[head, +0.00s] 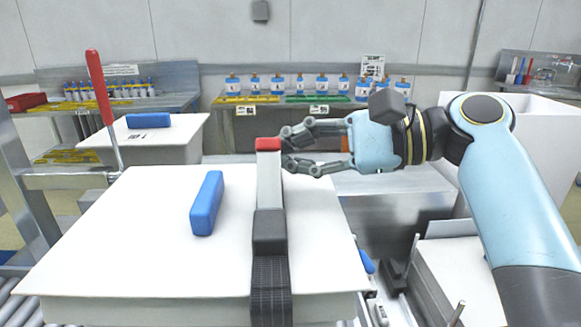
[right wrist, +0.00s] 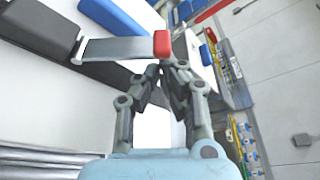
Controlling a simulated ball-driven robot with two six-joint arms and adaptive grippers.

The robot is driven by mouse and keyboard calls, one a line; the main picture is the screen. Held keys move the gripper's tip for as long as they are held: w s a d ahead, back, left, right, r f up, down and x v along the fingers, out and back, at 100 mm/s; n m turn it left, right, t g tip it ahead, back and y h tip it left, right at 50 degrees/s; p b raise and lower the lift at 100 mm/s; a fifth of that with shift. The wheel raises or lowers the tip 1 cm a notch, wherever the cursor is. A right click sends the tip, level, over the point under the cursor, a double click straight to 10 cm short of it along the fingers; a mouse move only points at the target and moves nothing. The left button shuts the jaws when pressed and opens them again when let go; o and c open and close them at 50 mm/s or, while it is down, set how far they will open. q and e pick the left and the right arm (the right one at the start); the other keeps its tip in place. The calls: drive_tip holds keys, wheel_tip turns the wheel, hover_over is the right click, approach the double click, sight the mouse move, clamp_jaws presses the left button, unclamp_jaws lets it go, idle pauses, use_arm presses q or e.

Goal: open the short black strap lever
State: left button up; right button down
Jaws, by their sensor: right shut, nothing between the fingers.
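The short strap lever (head: 269,180) is a grey bar with a red tip (head: 268,144), joined to a black buckle (head: 269,232) on a black strap (head: 270,285) over the white box lid (head: 120,240). Its red tip shows above the lid's far edge; its exact tilt is hard to tell. My right gripper (head: 288,148) is beside the red tip, to its right. In the right wrist view the fingers (right wrist: 162,70) come together just below the red tip (right wrist: 162,44), with nothing between them. I cannot tell whether they touch it. My left gripper is not in view.
A blue block (head: 207,203) lies on the lid left of the strap. A long red-handled lever (head: 100,90) stands at the left. Another white box (head: 160,143) is behind. Benches (head: 290,120) with blue bottles line the wall. A white bin (head: 530,130) stands right.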

sight(278, 143)
drive_tip(key=shift+s+r+n+t, duration=0.3)
drive_tip(key=shift+s+r+n, duration=0.3)
drive_tip(key=shift+r+n, duration=0.1)
drive_tip(key=shift+s+n, duration=0.1)
drive_tip(key=shift+n, duration=0.3)
drive_tip(key=shift+s+r+n+t+y, duration=0.3)
drive_tip(key=shift+s+n+t+y, duration=0.15)
drive_tip(key=shift+n, duration=0.25)
drive_tip(key=shift+s+r+n+b, duration=0.15)
drive_tip(key=shift+s+n+b, duration=0.1)
drive_tip(key=shift+n+b, duration=0.15)
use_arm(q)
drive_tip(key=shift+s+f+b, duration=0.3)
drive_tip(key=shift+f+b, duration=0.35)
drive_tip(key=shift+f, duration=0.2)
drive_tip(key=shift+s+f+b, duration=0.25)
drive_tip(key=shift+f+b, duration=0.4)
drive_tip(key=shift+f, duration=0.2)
use_arm(e)
drive_tip(key=shift+s+r+n+y, duration=0.35)
drive_tip(key=shift+s+n, duration=0.25)
drive_tip(key=shift+n, duration=0.3)
drive_tip(key=shift+s+r+n+y, duration=0.25)
drive_tip(key=shift+s+n, duration=0.3)
drive_tip(key=shift+n, duration=0.35)
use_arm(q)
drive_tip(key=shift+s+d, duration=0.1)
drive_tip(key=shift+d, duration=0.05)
use_arm(e)
drive_tip(key=shift+d, duration=0.1)
